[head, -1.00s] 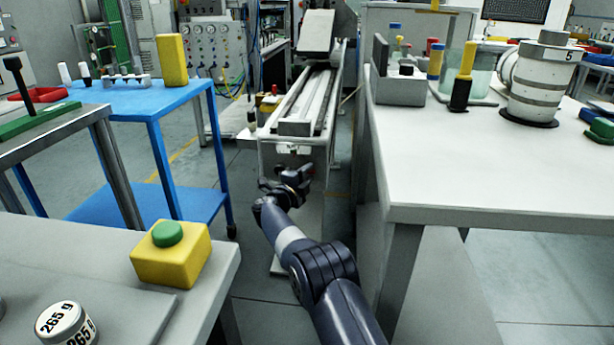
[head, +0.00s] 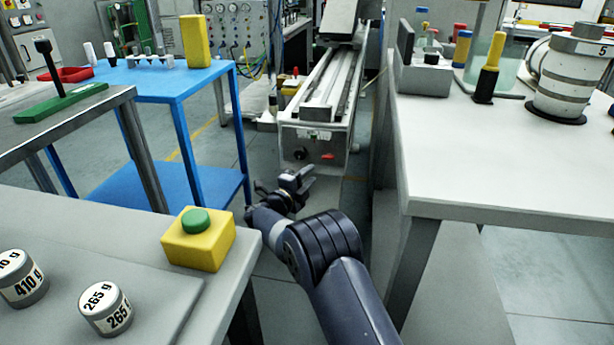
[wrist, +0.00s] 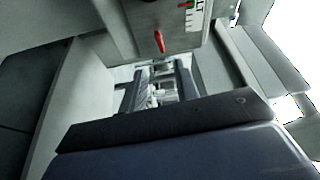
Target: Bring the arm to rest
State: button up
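My gripper (head: 296,188) hangs in the gap between the benches, in front of and below the near end of the label magazine (head: 322,122). The magazine is a long pale channel with a grey block (head: 316,113) at its near end. Its front face carries a dark knob and a red lever (head: 328,156). In the wrist view the red lever (wrist: 159,41) shows beyond my gripper (wrist: 160,72). The two fingers stand apart with nothing seen held between them. My gripper looks clear of the magazine.
A grey bench (head: 90,215) at left holds a yellow box with a green button (head: 198,240) and weights marked 265 g (head: 105,308) and 410 g (head: 22,279). A white table (head: 470,165) stands close at right. A blue cart (head: 165,85) stands at left.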

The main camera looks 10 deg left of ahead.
aim_at(328, 159)
jog(key=shift+s, duration=0.25)
jog(key=shift+b+x, duration=1.25)
jog(key=shift+x, duration=4.1)
jog(key=shift+a, duration=0.1)
